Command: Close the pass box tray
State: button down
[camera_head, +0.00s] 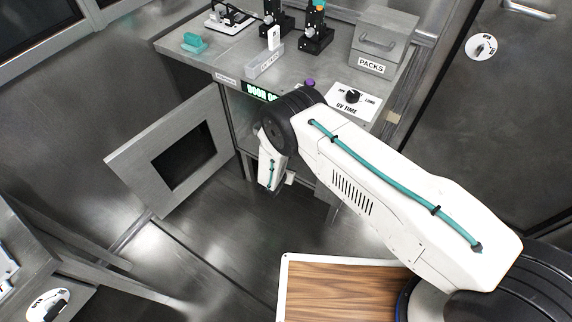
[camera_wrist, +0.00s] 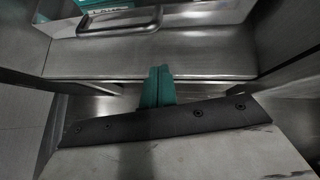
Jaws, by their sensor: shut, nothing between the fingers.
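The pass box is the bench-height metal cabinet under the counter, and its windowed door (camera_head: 180,150) stands swung open to the left. In the wrist view a metal panel (camera_wrist: 190,62) with a bar handle (camera_wrist: 120,24) lies just ahead of my fingers; it looks like the tray's front. Teal shapes and a partly cut-off label show behind the handle. My gripper (camera_wrist: 157,88) has its two teal fingers together and empty, close to the panel's lower edge. I cannot tell whether they touch it. In the head view my arm hides the tray and the fingertips.
A green display (camera_head: 260,91) sits on the cabinet front, partly hidden by my arm. A UV time dial (camera_head: 352,97) is to its right. A PACKS box (camera_head: 378,42) and several instruments stand on the counter. Metal walls flank my fingers. Floor in front of the open door is clear.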

jog(key=v, duration=1)
jog(key=shift+s+d, duration=0.15)
jog(key=shift+s, duration=0.05)
